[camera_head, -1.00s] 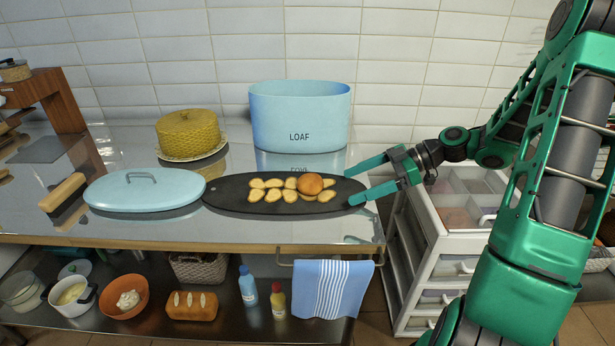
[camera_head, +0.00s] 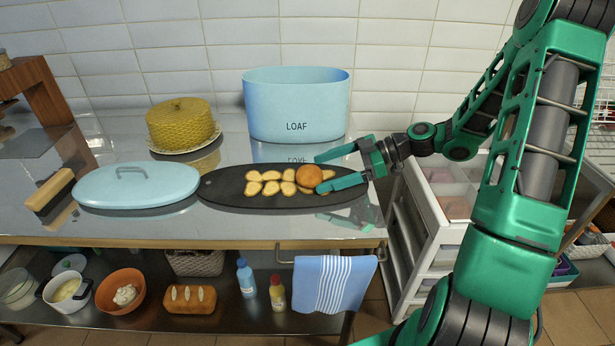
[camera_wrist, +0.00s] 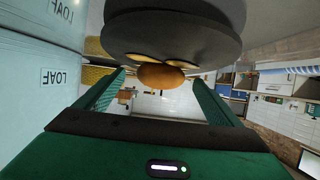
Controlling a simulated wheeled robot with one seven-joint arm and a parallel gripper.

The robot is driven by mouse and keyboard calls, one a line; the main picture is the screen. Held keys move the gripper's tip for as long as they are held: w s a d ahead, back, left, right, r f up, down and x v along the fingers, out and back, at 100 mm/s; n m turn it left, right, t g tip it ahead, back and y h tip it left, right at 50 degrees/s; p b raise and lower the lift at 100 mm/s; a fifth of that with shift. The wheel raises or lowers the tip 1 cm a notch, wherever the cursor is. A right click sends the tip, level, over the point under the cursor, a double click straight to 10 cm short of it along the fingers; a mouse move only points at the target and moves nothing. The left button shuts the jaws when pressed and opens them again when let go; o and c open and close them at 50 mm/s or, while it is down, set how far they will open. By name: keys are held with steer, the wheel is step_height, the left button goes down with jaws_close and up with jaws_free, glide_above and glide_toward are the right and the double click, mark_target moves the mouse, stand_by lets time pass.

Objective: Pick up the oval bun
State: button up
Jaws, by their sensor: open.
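The oval bun (camera_head: 309,176) is golden brown and sits at the right part of a dark oval board, beside several pale sliced pieces (camera_head: 270,182). My gripper (camera_head: 321,173) is open, reaching in from the right, with its fingertips at the bun's near and far sides in the head view. In the wrist view the bun (camera_wrist: 161,76) shows between and beyond my two green fingers (camera_wrist: 158,88). I cannot tell whether a finger touches it. Nothing is held.
The dark board (camera_head: 222,187) lies on a shiny metal counter. A blue LOAF bin (camera_head: 297,105) stands behind it, a yellow domed cover (camera_head: 181,124) back left, and a pale blue lid (camera_head: 137,186) at left. A white drawer unit (camera_head: 428,240) stands at right.

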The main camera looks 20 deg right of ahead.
mark_target(317, 174)
steer(key=shift+x, duration=1.55)
steer(key=c, duration=1.2)
steer(key=shift+o, duration=0.2)
steer(key=shift+r, duration=0.2)
